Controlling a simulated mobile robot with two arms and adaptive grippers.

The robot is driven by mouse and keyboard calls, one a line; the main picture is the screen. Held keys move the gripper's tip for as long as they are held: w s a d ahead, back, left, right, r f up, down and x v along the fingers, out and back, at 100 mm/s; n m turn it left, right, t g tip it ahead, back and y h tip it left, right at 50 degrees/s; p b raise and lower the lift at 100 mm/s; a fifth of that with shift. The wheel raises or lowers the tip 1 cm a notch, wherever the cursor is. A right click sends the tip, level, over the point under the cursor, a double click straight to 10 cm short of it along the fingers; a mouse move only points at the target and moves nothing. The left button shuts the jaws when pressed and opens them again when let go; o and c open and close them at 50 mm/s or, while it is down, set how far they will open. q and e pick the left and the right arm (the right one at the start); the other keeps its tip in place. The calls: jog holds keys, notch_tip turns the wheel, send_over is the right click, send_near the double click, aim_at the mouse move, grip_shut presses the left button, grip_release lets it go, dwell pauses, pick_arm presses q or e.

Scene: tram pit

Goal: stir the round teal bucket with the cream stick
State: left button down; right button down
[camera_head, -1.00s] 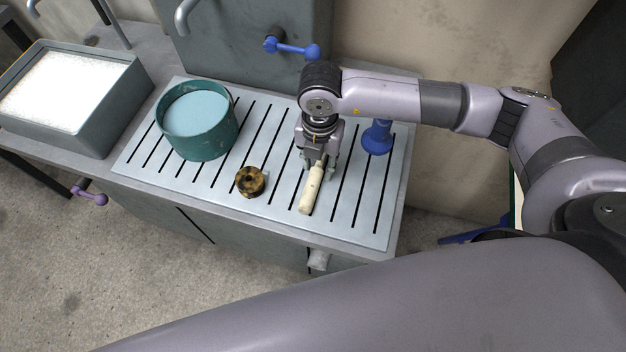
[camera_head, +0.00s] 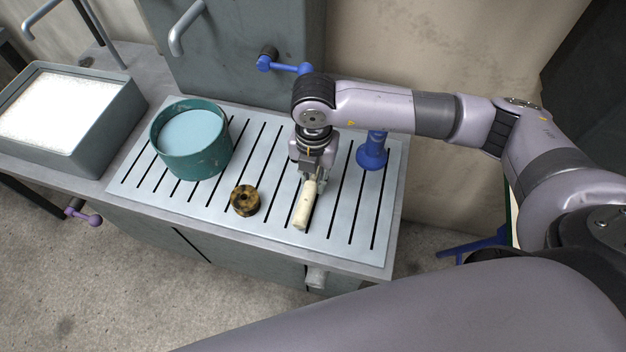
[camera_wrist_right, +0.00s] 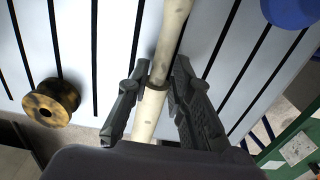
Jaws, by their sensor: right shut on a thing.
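The round teal bucket (camera_head: 190,150) stands upright on the slotted light tray (camera_head: 275,215), left of my right gripper, with a pale blue surface inside. The cream stick (camera_head: 304,208) is at my right gripper (camera_head: 313,180), its near end pointing toward the front edge of the tray. In the right wrist view the cream stick (camera_wrist_right: 151,108) runs between the two fingers of my right gripper (camera_wrist_right: 160,92), which is shut on it. I cannot tell whether the stick touches the tray. My left gripper is not in view.
A yellow-black spool (camera_head: 245,200) stands between bucket and stick; it also shows in the right wrist view (camera_wrist_right: 52,102). A blue stand (camera_head: 371,155) is right of my gripper. A grey bin with white content (camera_head: 72,108) is at left. A blue valve handle (camera_head: 285,66) juts from the cabinet behind.

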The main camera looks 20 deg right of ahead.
aim_at(314, 179)
notch_tip(314, 179, up, 19)
jog(key=b, duration=0.2)
jog(key=shift+b, duration=0.4)
jog(key=shift+f, duration=0.1)
jog(key=c, duration=2)
grip_release()
grip_shut()
